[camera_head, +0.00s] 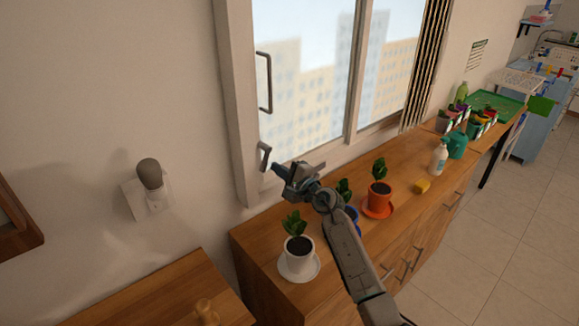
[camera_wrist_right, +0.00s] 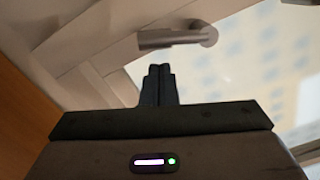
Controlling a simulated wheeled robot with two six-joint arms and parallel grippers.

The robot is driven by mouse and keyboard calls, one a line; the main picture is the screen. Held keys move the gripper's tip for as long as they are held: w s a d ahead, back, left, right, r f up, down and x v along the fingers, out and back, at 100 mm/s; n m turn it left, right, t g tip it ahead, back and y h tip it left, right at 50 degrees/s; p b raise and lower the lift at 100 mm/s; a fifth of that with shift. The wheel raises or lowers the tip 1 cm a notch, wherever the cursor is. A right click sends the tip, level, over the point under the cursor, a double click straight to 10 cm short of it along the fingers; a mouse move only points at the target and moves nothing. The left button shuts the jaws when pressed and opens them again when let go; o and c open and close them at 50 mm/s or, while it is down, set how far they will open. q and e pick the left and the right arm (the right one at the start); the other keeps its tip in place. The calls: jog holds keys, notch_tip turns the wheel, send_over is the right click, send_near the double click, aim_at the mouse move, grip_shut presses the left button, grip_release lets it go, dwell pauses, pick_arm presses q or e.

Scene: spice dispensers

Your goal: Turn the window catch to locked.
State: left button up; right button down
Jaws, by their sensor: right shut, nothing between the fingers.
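The window catch (camera_head: 263,156) is a small grey lever low on the left side of the white window frame (camera_head: 233,100). It hangs down and a little to the left in the head view. In the right wrist view the catch (camera_wrist_right: 178,38) lies across the picture, with its round pivot at the right end. My right gripper (camera_head: 279,170) is beside the catch, to its lower right. In the right wrist view its fingertips (camera_wrist_right: 158,72) are closed together, empty, just below the lever with a gap visible. My left gripper is not in view.
A long handle (camera_head: 265,82) sits above the catch. Below stands a wooden cabinet (camera_head: 262,262) with a white-potted plant (camera_head: 298,254), an orange-potted plant (camera_head: 378,197), a blue pot (camera_head: 352,220) close behind my arm, a yellow sponge (camera_head: 422,187) and a spray bottle (camera_head: 439,160).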

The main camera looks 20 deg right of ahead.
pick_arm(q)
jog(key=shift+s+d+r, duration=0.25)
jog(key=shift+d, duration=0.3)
pick_arm(e)
jog(key=shift+a, duration=0.45)
jog(key=shift+r, duration=0.1)
pick_arm(q)
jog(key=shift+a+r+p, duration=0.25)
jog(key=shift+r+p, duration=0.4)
jog(key=shift+p, duration=0.1)
pick_arm(e)
jog(key=a+m, duration=0.1)
jog(key=s+a+m, duration=0.1)
jog(key=m, duration=0.1)
jog(key=shift+r, duration=0.15)
